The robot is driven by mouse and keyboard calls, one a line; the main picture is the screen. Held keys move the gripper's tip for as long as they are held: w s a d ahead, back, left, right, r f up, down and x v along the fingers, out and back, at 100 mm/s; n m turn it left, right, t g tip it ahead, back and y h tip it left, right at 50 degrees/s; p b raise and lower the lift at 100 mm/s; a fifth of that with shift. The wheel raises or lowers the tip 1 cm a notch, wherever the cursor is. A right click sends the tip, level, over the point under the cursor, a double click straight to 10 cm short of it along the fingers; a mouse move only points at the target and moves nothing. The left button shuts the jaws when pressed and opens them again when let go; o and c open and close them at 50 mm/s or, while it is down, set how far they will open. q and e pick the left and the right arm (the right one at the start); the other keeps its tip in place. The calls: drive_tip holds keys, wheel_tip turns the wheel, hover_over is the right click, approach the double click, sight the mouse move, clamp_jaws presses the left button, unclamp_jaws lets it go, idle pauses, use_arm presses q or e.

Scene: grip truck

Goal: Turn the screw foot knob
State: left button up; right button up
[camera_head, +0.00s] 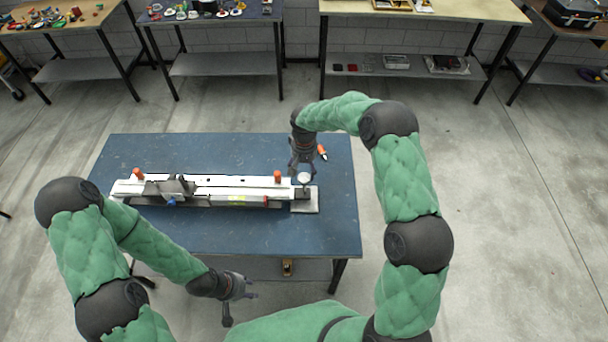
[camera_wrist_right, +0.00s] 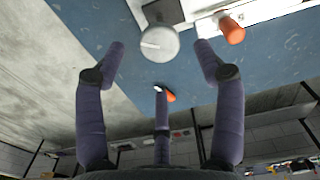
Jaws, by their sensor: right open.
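The screw foot knob (camera_head: 304,178) is a round, pale grey cap at the right end of the long white-and-grey device (camera_head: 225,182) on the blue table. In the right wrist view the knob (camera_wrist_right: 159,44) lies between the fingertips, with a visible gap on both sides. My right gripper (camera_head: 303,168) points down over that end of the device. Its fingers are spread wide around the knob (camera_wrist_right: 160,50) and hold nothing. My left gripper (camera_head: 243,290) is empty, in front of the table's front edge and away from the device, with fingers spread.
Two orange knobs (camera_head: 138,173) (camera_head: 277,176) stand up from the device. A small orange-and-white object (camera_head: 322,152) lies on the blue table (camera_head: 230,233) behind the knob. The table's front area is clear. Benches with tools (camera_head: 210,14) stand along the back wall.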

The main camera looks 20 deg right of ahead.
sight(304, 177)
drive_tip(key=shift+f, duration=2.4)
drive_tip(key=c, duration=1.1)
